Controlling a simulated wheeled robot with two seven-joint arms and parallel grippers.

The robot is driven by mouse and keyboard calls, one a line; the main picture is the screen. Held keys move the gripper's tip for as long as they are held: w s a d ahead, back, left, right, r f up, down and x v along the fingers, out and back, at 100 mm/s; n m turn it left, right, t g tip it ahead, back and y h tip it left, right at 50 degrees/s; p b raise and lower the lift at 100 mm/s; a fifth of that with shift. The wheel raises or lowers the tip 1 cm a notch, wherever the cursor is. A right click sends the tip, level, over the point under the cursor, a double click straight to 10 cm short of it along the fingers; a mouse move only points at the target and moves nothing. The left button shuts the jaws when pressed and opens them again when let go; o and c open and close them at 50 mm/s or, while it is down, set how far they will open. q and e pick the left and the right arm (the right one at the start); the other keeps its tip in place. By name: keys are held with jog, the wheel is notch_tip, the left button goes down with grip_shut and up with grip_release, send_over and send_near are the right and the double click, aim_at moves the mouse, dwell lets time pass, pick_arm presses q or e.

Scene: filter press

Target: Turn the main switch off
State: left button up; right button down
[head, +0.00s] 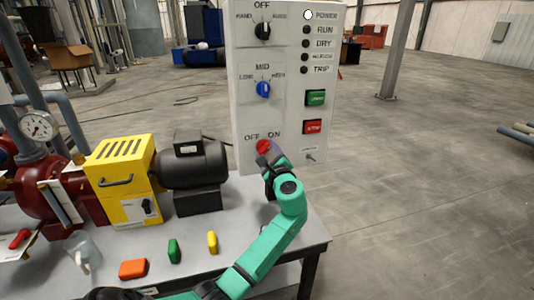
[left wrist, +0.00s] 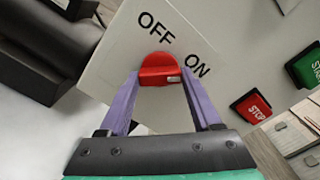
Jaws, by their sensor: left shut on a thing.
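The main switch is a red knob (head: 263,146) low on the grey control panel (head: 283,95), just under the OFF and ON labels. In the left wrist view the red knob (left wrist: 158,67) sits on a light plate (left wrist: 118,70), with OFF above it and ON to its right. A small pale mark shows on the knob's lower right, on the ON side. My left gripper (head: 267,154) is at the panel with its purple fingers (left wrist: 160,80) shut on the knob from both sides. Its fingertips partly hide the knob in the head view. My right gripper is out of view.
Above the knob are a blue selector (head: 263,90), a black selector (head: 264,31), a green button (head: 316,97) and a red stop button (head: 312,127). The POWER lamp (head: 308,14) is white. A motor (head: 193,163) and yellow box (head: 124,180) stand left on the table.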

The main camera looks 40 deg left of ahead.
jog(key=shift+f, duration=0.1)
pick_arm(q)
jog(key=n+b, duration=0.3)
jog(key=shift+f+n, duration=0.25)
jog(key=shift+n, duration=0.05)
jog(key=n+b, duration=0.2)
jog(key=shift+n+b, duration=0.3)
jog(key=shift+n, duration=0.1)
jog(key=n+b, duration=0.4)
jog(key=shift+n, duration=0.3)
jog(key=n+b, duration=0.3)
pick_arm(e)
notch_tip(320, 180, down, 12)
pick_arm(q)
jog(key=n+b, duration=0.1)
jog(key=n, duration=0.2)
jog(key=shift+r+b, duration=0.1)
jog(key=shift+b, duration=0.3)
jog(key=shift+r+n+b, duration=0.15)
jog(key=shift+n+b, duration=0.2)
jog(key=shift+n, duration=0.25)
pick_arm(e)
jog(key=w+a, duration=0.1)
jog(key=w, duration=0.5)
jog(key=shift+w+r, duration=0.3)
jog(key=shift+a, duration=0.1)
